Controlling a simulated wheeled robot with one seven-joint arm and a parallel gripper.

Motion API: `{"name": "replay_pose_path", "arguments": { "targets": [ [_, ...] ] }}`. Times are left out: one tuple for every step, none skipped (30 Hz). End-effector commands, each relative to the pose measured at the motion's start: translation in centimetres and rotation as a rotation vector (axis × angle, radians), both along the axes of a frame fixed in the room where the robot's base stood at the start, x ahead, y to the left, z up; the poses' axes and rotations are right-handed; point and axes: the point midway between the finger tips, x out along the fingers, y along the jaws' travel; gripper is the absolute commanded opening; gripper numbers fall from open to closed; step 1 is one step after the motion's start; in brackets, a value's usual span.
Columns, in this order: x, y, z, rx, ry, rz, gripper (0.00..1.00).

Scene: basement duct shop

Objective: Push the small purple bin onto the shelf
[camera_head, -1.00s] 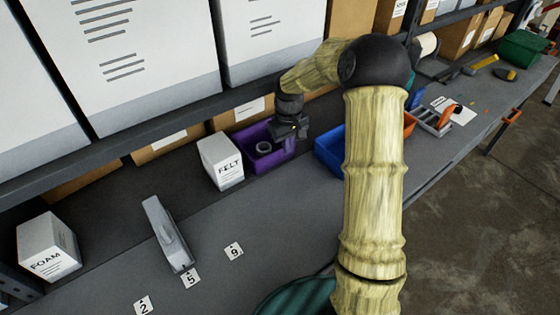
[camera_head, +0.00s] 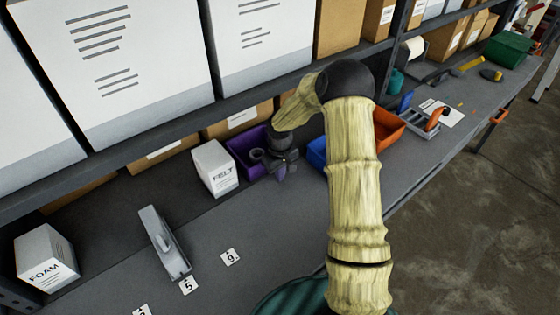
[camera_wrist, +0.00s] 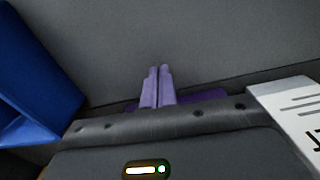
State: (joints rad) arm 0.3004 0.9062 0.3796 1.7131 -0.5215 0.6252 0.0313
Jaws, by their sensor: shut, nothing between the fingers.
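The small purple bin (camera_head: 234,149) stands under the raised shelf board, beside the white FELT box (camera_head: 214,167). A dark ring-shaped item (camera_head: 257,154) shows at the bin. My gripper (camera_head: 280,172) is shut and empty, low at the bin's front right side, and my wrist covers part of the bin. In the wrist view my two fingers (camera_wrist: 158,72) are together, with a strip of the purple bin (camera_wrist: 205,96) behind them. I cannot tell whether they touch it. The dark surface (camera_head: 120,200) runs along the back of the grey bench.
A blue bin (camera_head: 316,152) stands close to the right of my gripper, partly behind my arm. An orange bin (camera_head: 389,128) is farther right.

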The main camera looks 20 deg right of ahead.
Motion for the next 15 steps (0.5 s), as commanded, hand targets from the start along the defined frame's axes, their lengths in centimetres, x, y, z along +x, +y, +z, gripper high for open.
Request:
{"name": "replay_pose_path", "arguments": {
  "targets": [
    [0.7,0.3,0.2,0.002,-0.002,0.001,0.0],
    [1.1,0.4,0.3,0.001,-0.002,0.001,0.0],
    [1.6,0.6,0.2,0.002,-0.002,0.0,0.0],
    [2.0,0.7,0.2,0.001,-0.003,0.0,0.0],
    [2.3,0.8,0.2,0.002,-0.002,0.0,0.0],
    [2.6,1.0,0.2,0.001,-0.001,0.0,0.0],
    [2.9,1.1,0.2,0.001,-0.001,0.001,0.0],
    [3.1,1.2,0.2,0.002,-0.002,0.001,0.0],
    [3.4,1.3,0.1,0.002,-0.002,0.001,0.0],
    [3.5,1.3,0.1,0.001,-0.001,0.001,0.0],
    [3.6,1.3,0.1,0.001,0.0,0.001,0.0],
    [3.7,1.4,0.1,0.0,0.0,0.0,0.0],
    [3.8,1.4,0.0,0.0,-0.001,0.0,0.0],
    [3.8,1.4,0.0,0.0,-0.001,0.0,0.0],
    [3.8,1.4,0.0,0.0,-0.001,0.0,0.0]
  ]
}}
